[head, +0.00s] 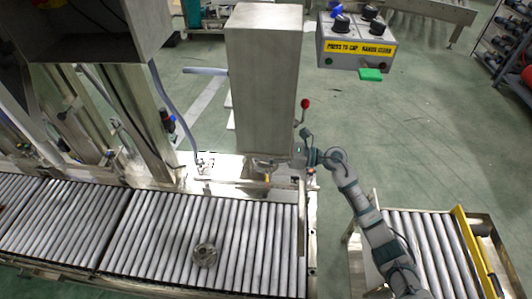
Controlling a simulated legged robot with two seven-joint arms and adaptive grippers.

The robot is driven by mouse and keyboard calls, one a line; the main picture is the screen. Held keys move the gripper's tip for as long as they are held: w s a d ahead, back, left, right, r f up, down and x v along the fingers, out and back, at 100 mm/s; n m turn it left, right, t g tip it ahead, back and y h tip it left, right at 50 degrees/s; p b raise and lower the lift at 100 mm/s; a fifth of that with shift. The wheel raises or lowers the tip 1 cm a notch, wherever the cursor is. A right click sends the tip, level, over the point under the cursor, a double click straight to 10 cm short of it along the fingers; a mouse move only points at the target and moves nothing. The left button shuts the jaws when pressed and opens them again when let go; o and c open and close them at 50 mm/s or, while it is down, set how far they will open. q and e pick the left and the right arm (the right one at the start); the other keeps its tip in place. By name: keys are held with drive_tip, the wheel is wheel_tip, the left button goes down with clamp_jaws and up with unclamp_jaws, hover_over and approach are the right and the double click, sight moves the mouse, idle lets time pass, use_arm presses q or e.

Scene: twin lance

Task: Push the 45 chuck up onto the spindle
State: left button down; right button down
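A round metal part (205,254) with a central hole lies on the roller conveyor; it looks like a chuck, but I cannot read any 45 marking on it. My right arm comes in from the lower right and bends left at the foot of the tall steel column. My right gripper (297,162) is at the column's lower right edge, beside a small metal piece (264,163) under the column. I cannot tell whether it touches that piece or whether its fingers are open. The spindle is not clearly visible; the column may hide it. My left gripper is not in view.
The tall steel column (262,85) stands behind the roller conveyor (150,240). A red-knobbed lever (305,104) sticks out at its right. A control box (356,45) stands behind. A second roller table (425,240) with a yellow bar (473,250) is at right.

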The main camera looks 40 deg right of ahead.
drive_tip(key=shift+r, duration=0.45)
drive_tip(key=c, duration=0.7)
unclamp_jaws()
drive_tip(key=shift+o, duration=0.2)
drive_tip(key=shift+f, duration=0.1)
drive_tip(key=shift+f, duration=0.1)
drive_tip(key=shift+s+d, duration=0.25)
drive_tip(key=shift+s, duration=0.1)
drive_tip(key=v, duration=1.1)
